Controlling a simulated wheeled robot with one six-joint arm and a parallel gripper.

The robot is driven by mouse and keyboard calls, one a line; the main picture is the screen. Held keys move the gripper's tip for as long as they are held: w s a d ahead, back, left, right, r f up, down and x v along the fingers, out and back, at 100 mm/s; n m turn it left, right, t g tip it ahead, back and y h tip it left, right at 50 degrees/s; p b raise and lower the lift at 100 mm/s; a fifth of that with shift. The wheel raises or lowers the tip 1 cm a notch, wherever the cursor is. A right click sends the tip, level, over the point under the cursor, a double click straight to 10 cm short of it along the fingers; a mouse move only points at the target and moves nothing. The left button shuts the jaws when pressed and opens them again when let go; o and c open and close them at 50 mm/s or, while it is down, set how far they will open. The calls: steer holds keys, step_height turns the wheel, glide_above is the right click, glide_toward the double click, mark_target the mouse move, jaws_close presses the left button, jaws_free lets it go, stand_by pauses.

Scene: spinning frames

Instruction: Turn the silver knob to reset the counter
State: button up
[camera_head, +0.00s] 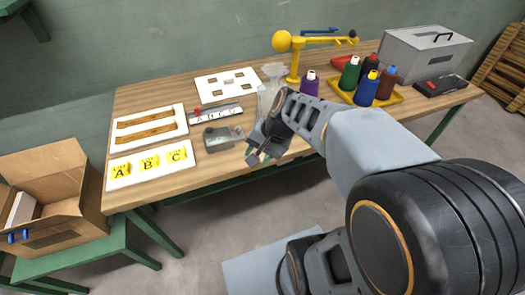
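A small grey box-shaped device (224,139), which looks like the counter, sits near the front edge of the table. A dark round part shows at its upper left. I cannot make out a silver knob on it at this size. My gripper (259,157) hangs just right of the device, apart from it, by the table's front edge and pointing down. Nothing shows held in it. The gap between its fingers is too small to judge. My arm hides part of the table behind the gripper.
A card with letters A, B and C (150,165) and a white board with brown strips (147,131) lie left. A ruler-like plate (215,113) is behind the device. A clear funnel-topped container (268,90), yellow stand (294,62), thread spools (366,85) and grey toolbox (425,52) stand farther back and right.

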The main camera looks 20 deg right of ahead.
steer(key=s+n, duration=0.1)
steer(key=s+r+n+h, duration=0.1)
steer(key=n, duration=0.1)
steer(key=shift+s+d+r+h+p, duration=0.15)
steer(key=shift+r+h+p, duration=0.1)
steer(key=shift+h+p, duration=0.05)
